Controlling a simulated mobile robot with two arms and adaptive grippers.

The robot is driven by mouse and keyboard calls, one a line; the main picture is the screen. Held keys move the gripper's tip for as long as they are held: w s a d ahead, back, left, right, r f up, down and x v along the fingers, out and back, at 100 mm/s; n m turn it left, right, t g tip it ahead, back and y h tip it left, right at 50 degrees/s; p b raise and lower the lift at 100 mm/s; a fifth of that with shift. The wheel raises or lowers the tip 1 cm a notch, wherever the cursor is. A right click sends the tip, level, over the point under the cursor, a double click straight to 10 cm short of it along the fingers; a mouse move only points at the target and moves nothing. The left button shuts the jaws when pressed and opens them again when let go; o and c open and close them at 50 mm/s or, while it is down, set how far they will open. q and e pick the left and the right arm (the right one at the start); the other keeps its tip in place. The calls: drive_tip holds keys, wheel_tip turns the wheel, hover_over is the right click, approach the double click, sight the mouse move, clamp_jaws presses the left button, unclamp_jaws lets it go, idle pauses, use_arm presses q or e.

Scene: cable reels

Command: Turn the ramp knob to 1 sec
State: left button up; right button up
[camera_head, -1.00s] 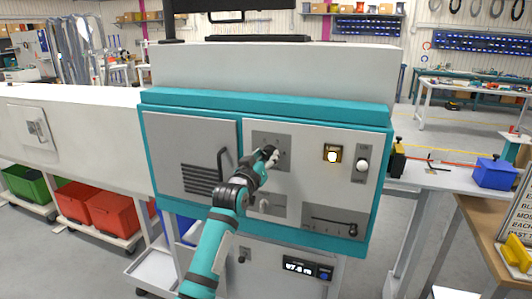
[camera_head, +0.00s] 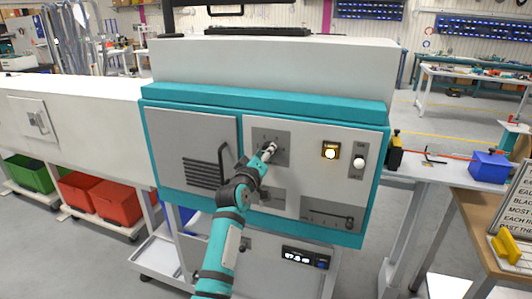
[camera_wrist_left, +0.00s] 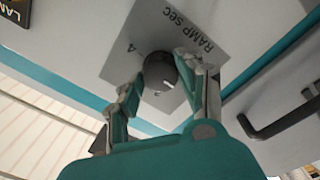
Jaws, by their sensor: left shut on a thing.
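The ramp knob (camera_wrist_left: 160,70) is a dark round knob on a grey plate (camera_wrist_left: 120,22) marked RAMP SEC, with a 4 beside it. A pale mark shows on the knob's face; I cannot tell which number it points at, as the other numbers are hidden or unreadable. My left gripper (camera_wrist_left: 163,88) is shut on the knob, one finger on each side. In the head view my left gripper (camera_head: 268,150) is at the plate (camera_head: 283,139) on the front panel and covers the knob. My right gripper is not in view.
A slider plate (camera_head: 330,212) is lower right. A dark handle (camera_head: 223,163) stands out on the left. A lower plate (camera_head: 272,195) is partly behind my arm.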

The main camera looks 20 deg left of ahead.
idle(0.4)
use_arm(q)
drive_tip(key=o, duration=1.1)
drive_tip(key=shift+o, duration=0.2)
drive_tip(key=s, duration=1.2)
drive_tip(key=shift+a+f, duration=0.2)
drive_tip(key=shift+a, duration=0.1)
drive_tip(key=shift+f, duration=0.1)
